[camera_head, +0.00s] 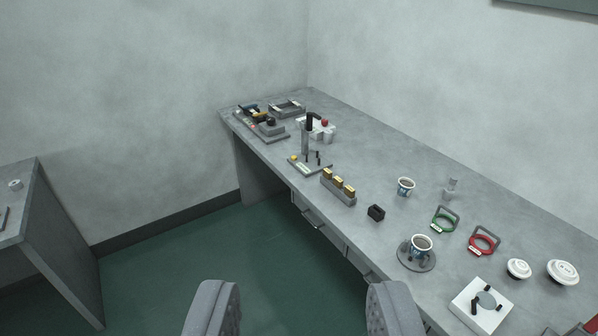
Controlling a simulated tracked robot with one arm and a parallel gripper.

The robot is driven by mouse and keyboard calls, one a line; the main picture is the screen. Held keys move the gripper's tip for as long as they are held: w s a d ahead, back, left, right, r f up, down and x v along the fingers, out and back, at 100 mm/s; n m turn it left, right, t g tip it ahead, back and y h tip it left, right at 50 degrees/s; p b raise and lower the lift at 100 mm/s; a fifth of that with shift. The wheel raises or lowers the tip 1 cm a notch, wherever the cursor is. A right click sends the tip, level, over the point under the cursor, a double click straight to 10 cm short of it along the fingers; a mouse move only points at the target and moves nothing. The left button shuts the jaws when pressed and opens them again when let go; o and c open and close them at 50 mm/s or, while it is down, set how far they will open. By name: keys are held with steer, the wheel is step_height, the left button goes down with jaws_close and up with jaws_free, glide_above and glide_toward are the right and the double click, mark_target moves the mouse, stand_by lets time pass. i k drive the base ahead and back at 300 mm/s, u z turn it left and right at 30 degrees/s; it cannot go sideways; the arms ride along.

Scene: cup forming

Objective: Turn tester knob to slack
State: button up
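My gripper (303,305) is open and empty, its two grey padded fingers wide apart at the bottom edge. It is in front of the long grey bench, apart from everything on it. A white square device (468,309) with a round grey disc and black handle-like parts sits at the bench's near right. I cannot tell which of these is the tester, and no knob marking is readable.
The grey bench (365,140) also holds a paper cup (405,187), another cup on a round stand (421,243), green (443,220) and red (484,241) handled rings, white round lids (562,272) and a block with brass pieces (338,186). Another table (40,220) stands left. Green floor between is clear.

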mark_target(270, 121)
steer(key=u, duration=0.05)
steer(key=i, duration=2.4)
steer(key=u, duration=0.1)
